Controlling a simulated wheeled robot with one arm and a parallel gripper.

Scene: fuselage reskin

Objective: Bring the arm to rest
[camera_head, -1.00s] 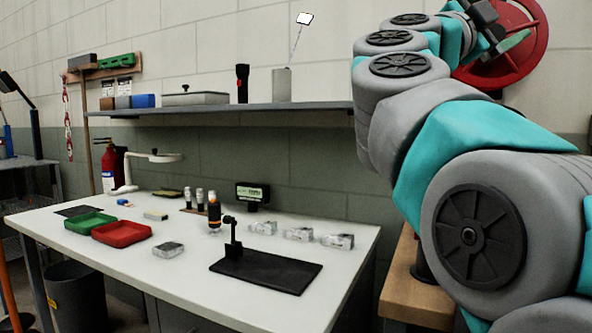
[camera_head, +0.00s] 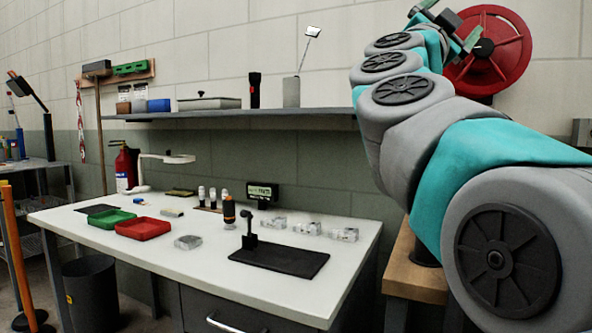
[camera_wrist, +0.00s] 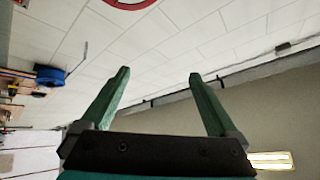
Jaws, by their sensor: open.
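My arm rises at the right of the head view, grey with teal sections, its upper end in front of the red wall reel. My gripper (camera_head: 448,28) is at the top of the head view, small and partly hidden by my own arm links. In the wrist view my gripper (camera_wrist: 158,92) shows two green fingers wide apart with nothing between them. It is open and empty, high above the workbench (camera_head: 180,240) and away from everything on it.
The red reel (camera_head: 487,50) is on the wall behind my gripper. A shelf (camera_head: 230,115) with boxes and a flashlight runs above the workbench. The bench holds a green tray (camera_head: 106,219), a red tray (camera_head: 144,229) and a black stand (camera_head: 280,258). A wooden-topped table (camera_head: 415,276) stands beside it.

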